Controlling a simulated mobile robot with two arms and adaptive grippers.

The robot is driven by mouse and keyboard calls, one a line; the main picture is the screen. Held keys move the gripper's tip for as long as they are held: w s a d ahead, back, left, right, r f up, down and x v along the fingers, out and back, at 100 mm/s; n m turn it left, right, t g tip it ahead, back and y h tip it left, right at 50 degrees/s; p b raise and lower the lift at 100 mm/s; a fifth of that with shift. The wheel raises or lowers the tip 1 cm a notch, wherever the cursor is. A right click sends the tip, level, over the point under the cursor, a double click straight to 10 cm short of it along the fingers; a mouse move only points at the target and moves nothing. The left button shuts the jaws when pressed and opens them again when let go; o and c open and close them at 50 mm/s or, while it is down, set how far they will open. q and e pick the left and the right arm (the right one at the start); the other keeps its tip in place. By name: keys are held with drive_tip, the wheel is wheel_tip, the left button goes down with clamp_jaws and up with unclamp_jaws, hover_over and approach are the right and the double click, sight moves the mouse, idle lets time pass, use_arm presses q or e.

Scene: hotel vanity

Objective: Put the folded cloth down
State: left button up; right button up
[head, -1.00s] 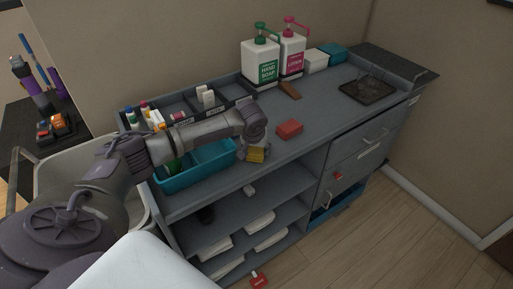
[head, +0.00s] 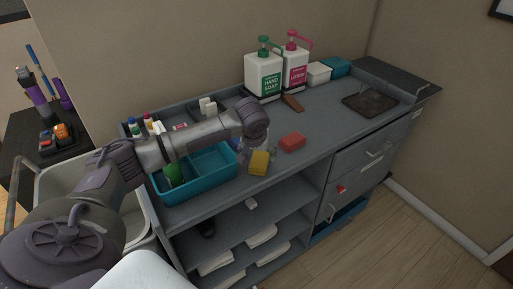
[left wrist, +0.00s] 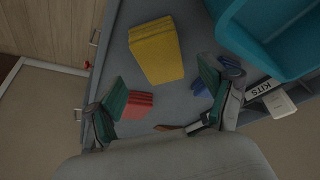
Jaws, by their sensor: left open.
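A yellow folded cloth (head: 259,162) lies on the grey counter (head: 330,121), right of the teal caddy, near the front edge. It shows in full in the left wrist view (left wrist: 156,50). A red folded cloth (head: 292,142) lies behind and to the right of it; it also shows in the left wrist view (left wrist: 138,106). My left gripper (head: 250,146) is over the counter beside the yellow cloth. In the left wrist view the left gripper (left wrist: 160,85) has its green-padded fingers wide apart, with nothing held between them. My right gripper is not in view.
A teal caddy (head: 213,181) with a green item stands left of the yellow cloth. Soap (head: 263,75) and lotion (head: 295,67) bottles stand at the back. A dark tray (head: 370,103) lies at the right. The counter's front middle is clear.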

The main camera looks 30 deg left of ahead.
use_arm(q)
drive_tip(key=v, duration=0.6)
drive_tip(key=shift+r+b, duration=0.2)
drive_tip(key=shift+b, duration=0.15)
drive_tip(key=shift+d, duration=0.1)
